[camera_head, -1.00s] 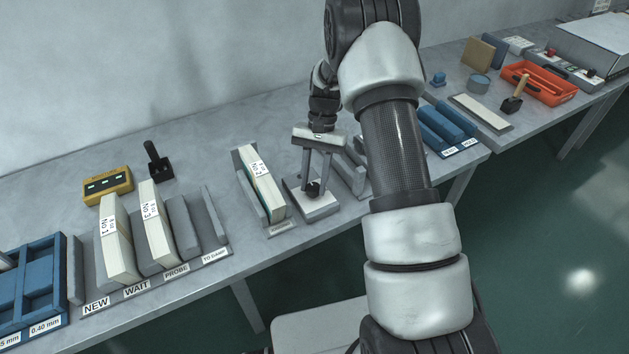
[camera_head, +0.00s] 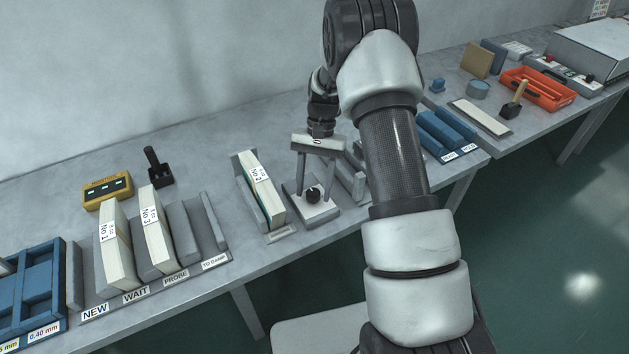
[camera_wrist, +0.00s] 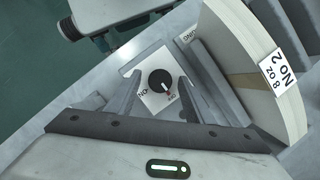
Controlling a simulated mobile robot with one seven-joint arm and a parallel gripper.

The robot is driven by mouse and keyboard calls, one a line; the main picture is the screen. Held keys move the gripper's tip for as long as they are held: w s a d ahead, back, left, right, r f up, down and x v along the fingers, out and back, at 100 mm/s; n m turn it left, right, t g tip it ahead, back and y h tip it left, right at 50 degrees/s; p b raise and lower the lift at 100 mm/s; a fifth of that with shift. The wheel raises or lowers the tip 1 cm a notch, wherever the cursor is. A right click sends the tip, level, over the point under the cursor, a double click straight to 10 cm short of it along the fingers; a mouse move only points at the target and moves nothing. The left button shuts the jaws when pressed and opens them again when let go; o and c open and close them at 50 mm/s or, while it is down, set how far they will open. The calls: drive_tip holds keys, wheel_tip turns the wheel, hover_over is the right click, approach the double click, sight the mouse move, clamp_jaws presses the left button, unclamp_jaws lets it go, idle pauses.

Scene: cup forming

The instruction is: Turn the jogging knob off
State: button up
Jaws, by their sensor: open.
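The jogging knob (camera_head: 313,196) is a round black knob on a white plate on a small grey box (camera_head: 296,207) on the bench. In the wrist view the knob (camera_wrist: 160,80) shows a white pointer line aimed lower right, toward a red mark and a label that seems to read OFF; the ON label is at its lower left. My gripper (camera_head: 314,182) points down over the box, open, with one finger on either side of the knob. In the wrist view my gripper (camera_wrist: 159,84) shows gaps between fingers and knob.
A block stack marked No 2 (camera_head: 262,185) stands in a holder close left of the box. Stacks No 1 (camera_head: 113,245) and No 3 (camera_head: 156,228) stand further left. A grey holder (camera_head: 349,178) is close on the right, partly hidden by my arm.

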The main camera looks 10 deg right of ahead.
drive_tip(key=p+v, duration=0.1)
drive_tip(key=v, duration=1.6)
drive_tip(key=shift+r, duration=0.2)
drive_tip(key=shift+w, duration=0.15)
